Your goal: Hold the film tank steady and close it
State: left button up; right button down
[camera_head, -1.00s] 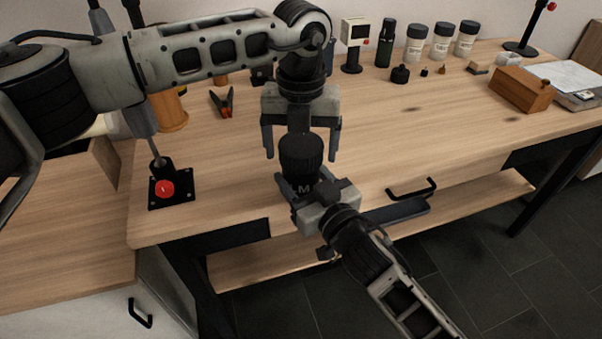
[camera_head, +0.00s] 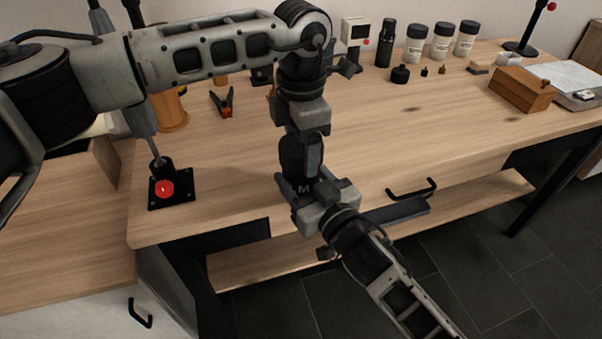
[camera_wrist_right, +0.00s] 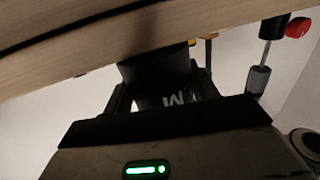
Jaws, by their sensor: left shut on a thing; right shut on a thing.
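The film tank (camera_head: 303,189) is a black cylinder with a pale letter M on its side, upright near the front edge of the wooden table. It also shows in the right wrist view (camera_wrist_right: 158,82), between my right fingers. My left gripper (camera_head: 302,158) comes down from above and is shut on the tank's ribbed black top, the lid. One left finger shows in front of it; the other is mostly hidden. My right gripper (camera_head: 311,191) reaches in from the front and is shut around the tank's lower body. The seam between lid and tank is hidden.
Red-black pliers (camera_head: 224,103) lie behind. Jars (camera_head: 441,42), a dark bottle (camera_head: 385,44) and a wooden box (camera_head: 521,91) stand at the back. The middle right of the table (camera_head: 400,130) is clear.

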pick_arm(q)
jog(key=m, duration=0.6)
jog(key=o, duration=1.1)
jog(key=shift+r, duration=2.3)
jog(key=shift+c, duration=0.5)
jog(key=n, duration=0.1)
jog(key=r+n, duration=0.1)
jog(key=n, duration=0.2)
jog(key=shift+r, duration=0.25)
notch_tip(320, 180, up, 2)
jog(key=n, duration=0.5)
jog(key=shift+n, duration=0.4)
jog(key=shift+f, duration=0.1)
